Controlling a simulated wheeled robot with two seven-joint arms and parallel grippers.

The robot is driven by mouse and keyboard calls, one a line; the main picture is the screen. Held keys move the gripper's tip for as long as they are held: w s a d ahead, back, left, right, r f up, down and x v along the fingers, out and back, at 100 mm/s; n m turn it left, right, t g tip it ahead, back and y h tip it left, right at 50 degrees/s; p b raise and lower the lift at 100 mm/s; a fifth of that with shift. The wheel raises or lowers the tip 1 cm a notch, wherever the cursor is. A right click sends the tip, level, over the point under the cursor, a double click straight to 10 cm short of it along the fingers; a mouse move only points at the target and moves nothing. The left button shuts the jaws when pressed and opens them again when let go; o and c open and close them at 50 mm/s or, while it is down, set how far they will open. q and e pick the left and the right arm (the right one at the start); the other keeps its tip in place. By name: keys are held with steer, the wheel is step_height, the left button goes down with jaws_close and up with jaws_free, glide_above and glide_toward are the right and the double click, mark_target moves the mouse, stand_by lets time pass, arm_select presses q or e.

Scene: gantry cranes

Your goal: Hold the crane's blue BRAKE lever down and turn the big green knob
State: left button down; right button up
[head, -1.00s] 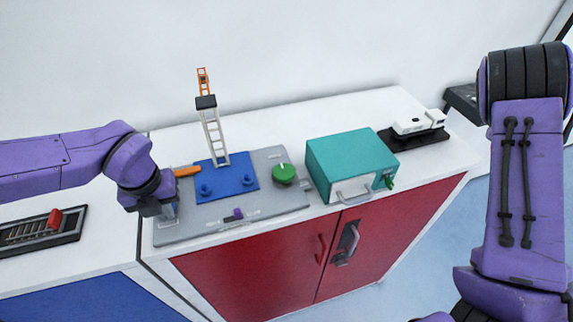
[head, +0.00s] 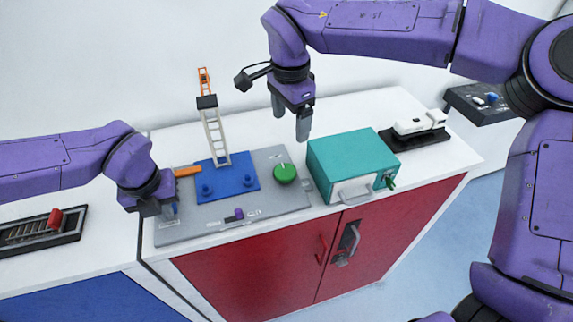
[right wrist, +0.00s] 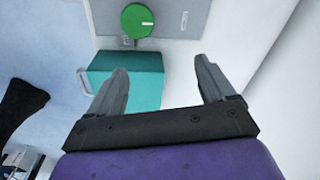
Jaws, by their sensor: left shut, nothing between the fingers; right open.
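The big green knob (head: 285,173) sits on the right part of the grey crane panel (head: 205,224); it also shows at the top of the right wrist view (right wrist: 137,20). A small blue piece (head: 175,208), which looks like the BRAKE lever, is at the panel's left end, mostly hidden by my left gripper (head: 170,216). That gripper is shut, low at the panel; I cannot tell whether it touches or presses the lever. My right gripper (head: 290,118) is open and empty, pointing down, above and behind the knob and the teal box.
The crane tower (head: 215,138) stands on a blue plate (head: 235,178), with an orange bar (head: 188,171) to its left. A purple slider (head: 238,214) is at the panel's front. A teal box (head: 350,158) stands right of the knob, and a white model (head: 418,123) is farther right.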

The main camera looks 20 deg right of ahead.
mark_target(287, 170)
steer(key=s+a, duration=0.1)
steer(key=s+g, duration=0.1)
steer(key=s, duration=0.1)
steer(key=shift+a+r, duration=0.4)
step_height(287, 170, down, 12)
steer(key=shift+w+f, duration=0.1)
